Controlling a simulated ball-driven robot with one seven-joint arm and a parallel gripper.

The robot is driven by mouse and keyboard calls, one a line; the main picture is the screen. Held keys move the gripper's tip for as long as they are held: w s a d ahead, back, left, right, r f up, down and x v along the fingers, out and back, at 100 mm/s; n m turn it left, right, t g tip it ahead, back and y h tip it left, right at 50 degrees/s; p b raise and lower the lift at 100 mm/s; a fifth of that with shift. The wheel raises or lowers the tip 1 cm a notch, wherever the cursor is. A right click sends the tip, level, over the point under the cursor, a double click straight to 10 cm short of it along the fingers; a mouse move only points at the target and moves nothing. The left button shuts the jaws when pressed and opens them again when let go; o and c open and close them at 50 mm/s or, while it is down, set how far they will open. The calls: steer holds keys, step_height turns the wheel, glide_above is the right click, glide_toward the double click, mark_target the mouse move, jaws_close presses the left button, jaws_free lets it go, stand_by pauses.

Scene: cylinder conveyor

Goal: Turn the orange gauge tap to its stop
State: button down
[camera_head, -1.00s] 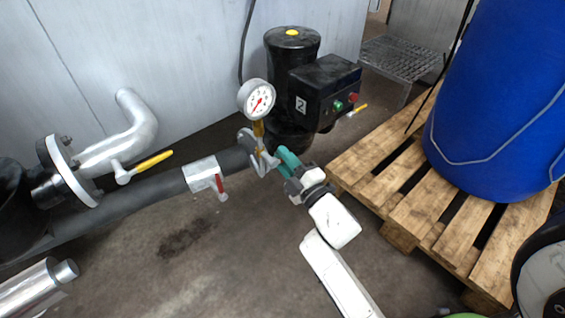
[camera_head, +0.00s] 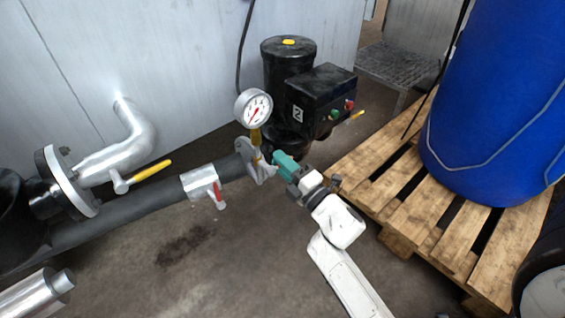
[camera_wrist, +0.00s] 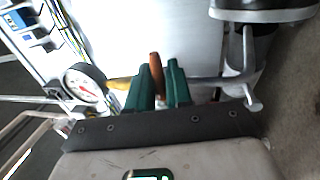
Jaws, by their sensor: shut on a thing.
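The orange tap handle (camera_wrist: 156,72) stands between the two teal fingers of my gripper (camera_wrist: 161,84) in the wrist view. My gripper is shut on it. In the head view my gripper (camera_head: 279,160) is at the pipe just below and right of the gauge, and I cannot make out the orange handle there. The round white gauge (camera_head: 253,108) with a red needle sits on a brass-yellow stem above the pipe. The gauge also shows left of the fingers in the wrist view (camera_wrist: 85,82). The tap's body is mostly hidden by the fingers.
A black pump (camera_head: 288,70) with a control box stands behind the gauge. A red-handled valve (camera_head: 218,195) and a yellow-handled valve (camera_head: 150,171) lie to the left. A wooden pallet (camera_head: 405,200) with a blue barrel (camera_head: 495,100) is close on the right. The front floor is clear.

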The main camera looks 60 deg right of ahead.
steer(key=c, duration=1.2)
jaws_free()
steer(key=shift+s, duration=0.15)
steer(key=p+v, duration=0.1)
steer(key=v, duration=0.9)
steer(key=shift+s+a+f+p, duration=0.1)
steer(key=shift+s+a+p, duration=0.05)
steer(key=shift+s+p, duration=0.15)
